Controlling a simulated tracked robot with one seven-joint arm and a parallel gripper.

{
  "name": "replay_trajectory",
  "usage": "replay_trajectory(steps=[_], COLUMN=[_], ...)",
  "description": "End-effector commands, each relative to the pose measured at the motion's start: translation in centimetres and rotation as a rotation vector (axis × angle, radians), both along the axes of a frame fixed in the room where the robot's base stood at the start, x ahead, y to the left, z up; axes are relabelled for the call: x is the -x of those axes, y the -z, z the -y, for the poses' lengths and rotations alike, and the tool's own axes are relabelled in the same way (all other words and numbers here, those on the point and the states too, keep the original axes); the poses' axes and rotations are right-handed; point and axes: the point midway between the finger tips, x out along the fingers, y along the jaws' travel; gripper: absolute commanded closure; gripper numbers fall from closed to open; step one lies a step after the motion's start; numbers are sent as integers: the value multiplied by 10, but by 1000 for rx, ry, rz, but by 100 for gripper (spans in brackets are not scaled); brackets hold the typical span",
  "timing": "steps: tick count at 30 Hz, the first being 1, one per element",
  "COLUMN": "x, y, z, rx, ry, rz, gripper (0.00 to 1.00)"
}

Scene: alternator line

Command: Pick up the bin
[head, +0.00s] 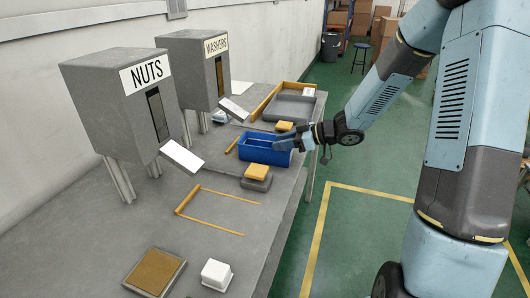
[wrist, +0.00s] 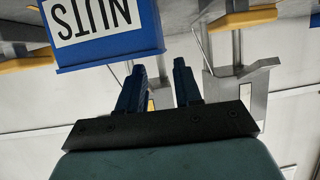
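The blue bin (head: 266,157) sits upright on the grey workbench in the head view, below the WASHERS dispenser. In the wrist view the bin (wrist: 113,55) is at upper left, with a white NUTS label upside down. My gripper (head: 284,139) is at the bin's right end in the head view. In the wrist view my gripper (wrist: 159,66) has its two fingers apart. I cannot tell whether a finger touches the bin.
The NUTS dispenser (head: 116,91) and WASHERS dispenser (head: 197,69) stand behind, with sloping chutes. Small yellow-topped blocks (head: 257,171) (head: 284,126) sit close to the bin. A grey tray (head: 290,107) lies beyond. A yellow bench outline (head: 208,224) is empty in front.

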Motion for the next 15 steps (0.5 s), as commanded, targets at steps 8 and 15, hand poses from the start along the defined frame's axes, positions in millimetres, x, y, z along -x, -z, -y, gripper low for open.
replay_trajectory(steps=[8, 15], x=[-3, -10], y=[11, 24], z=[-18, -44], rx=[0, 0], ry=[-1, -1], rz=[-2, 1], gripper=[66, 66])
